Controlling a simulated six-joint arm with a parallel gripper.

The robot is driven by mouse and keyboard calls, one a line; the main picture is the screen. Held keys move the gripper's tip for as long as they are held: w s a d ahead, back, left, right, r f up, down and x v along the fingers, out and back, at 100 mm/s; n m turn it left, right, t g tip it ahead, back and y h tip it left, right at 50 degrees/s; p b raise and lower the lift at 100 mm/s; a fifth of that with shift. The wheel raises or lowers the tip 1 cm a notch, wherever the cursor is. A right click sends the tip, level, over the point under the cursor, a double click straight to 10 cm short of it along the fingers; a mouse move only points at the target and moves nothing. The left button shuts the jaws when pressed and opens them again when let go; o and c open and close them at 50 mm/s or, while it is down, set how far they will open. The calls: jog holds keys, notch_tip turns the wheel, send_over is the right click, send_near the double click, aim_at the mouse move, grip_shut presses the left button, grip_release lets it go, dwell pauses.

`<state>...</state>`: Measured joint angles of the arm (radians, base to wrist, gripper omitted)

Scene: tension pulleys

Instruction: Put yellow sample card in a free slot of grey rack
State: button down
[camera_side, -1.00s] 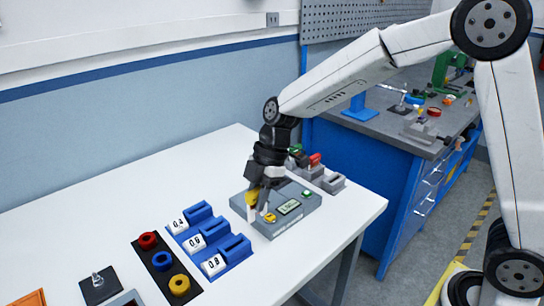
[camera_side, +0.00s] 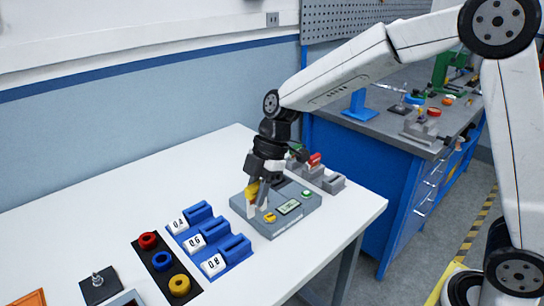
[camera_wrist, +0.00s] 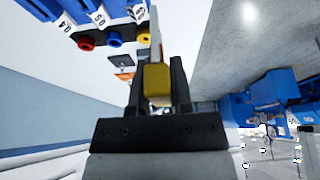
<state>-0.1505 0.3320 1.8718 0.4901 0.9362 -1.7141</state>
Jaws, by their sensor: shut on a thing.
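The yellow sample card (camera_wrist: 157,84) sits between the two dark fingers of my gripper (camera_wrist: 160,78) in the wrist view. In the side view its yellow part (camera_side: 252,189) shows at the fingers, above the grey tester box (camera_side: 284,226) with a small screen. I cannot tell whether the card's lower end touches the box. My gripper (camera_side: 258,203) is shut on the card and points down over the left part of the box. The grey rack (camera_side: 333,183) is behind the box, partly hidden by my wrist. A red card (camera_side: 314,159) stands in it; its near slot looks empty.
Blue holders marked 0.4, 0.6 and 0.8 (camera_side: 236,248) stand left of the box. A black strip (camera_side: 160,261) with red, blue and yellow rings lies further left. The table's right edge is just past the rack. The back left of the table is clear.

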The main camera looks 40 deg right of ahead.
aim_at(256, 182)
jog(key=shift+r, duration=1.8)
jog(key=shift+w+d+f, duration=0.1)
jog(key=shift+w+d, duration=0.2)
jog(key=shift+d, duration=0.15)
jog(key=w+d+f, duration=0.1)
jog(key=d+f, duration=0.2)
jog(key=d, duration=0.8)
jog(key=w+d+f, duration=0.2)
jog(key=d+f, duration=0.1)
jog(key=d, duration=0.9)
jog(key=w+d+f, duration=0.1)
jog(key=d+f, duration=0.1)
jog(key=d, duration=0.9)
jog(key=shift+w+d+f, duration=0.25)
jog(key=shift+d+f, duration=0.15)
jog(key=shift+f, duration=0.25)
jog(key=shift+f, duration=2.15)
